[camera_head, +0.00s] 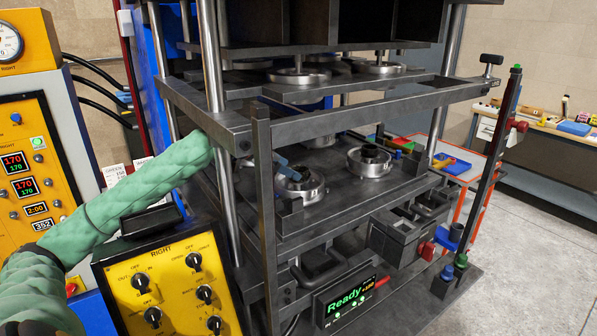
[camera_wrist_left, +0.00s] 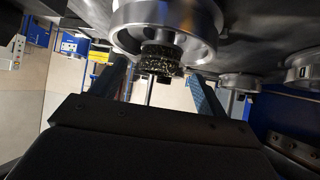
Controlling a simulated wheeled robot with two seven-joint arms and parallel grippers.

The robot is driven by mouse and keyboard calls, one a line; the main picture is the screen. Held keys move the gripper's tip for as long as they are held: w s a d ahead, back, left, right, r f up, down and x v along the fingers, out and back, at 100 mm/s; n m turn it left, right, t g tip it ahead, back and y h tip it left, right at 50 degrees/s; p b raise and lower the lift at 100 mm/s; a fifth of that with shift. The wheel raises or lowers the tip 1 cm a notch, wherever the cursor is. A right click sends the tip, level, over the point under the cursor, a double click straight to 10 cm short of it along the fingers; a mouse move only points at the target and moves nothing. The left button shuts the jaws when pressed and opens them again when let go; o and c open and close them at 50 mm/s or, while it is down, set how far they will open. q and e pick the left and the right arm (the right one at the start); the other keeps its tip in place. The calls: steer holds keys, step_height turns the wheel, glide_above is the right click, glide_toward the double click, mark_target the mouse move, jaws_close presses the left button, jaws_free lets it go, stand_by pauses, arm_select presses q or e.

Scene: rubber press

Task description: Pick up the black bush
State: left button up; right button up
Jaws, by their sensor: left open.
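A black bush (camera_wrist_left: 162,60) with a rough, speckled surface projects from a silver ring mould (camera_wrist_left: 170,22) in the left wrist view. My left gripper (camera_wrist_left: 157,72) is open, with one finger on each side of the bush in that picture; contact cannot be told. In the head view my green-sleeved left arm reaches past the press post, and the blue fingers of my left gripper (camera_head: 287,169) are over the near-left ring mould (camera_head: 302,192). Its bush is mostly hidden there. Another black bush (camera_head: 369,153) sits in the right ring mould (camera_head: 370,168). My right gripper is not in view.
The press's vertical posts (camera_head: 212,75) and front crossbar (camera_head: 370,105) stand close around my left arm. The upper plate (camera_head: 320,90) hangs over the lower plate (camera_head: 335,205). A yellow control box (camera_head: 170,285) is at the front left. Workbenches stand at the right.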

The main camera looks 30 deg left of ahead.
mark_target(299, 169)
arm_select(q)
steer(key=w+d+p, duration=0.1)
steer(key=w+d+f+p, duration=0.1)
steer(key=w, duration=0.1)
steer(key=shift+w+d+f, duration=0.1)
steer(key=shift+w+f, duration=0.1)
steer(key=shift+f, duration=0.2)
steer(key=c, duration=1)
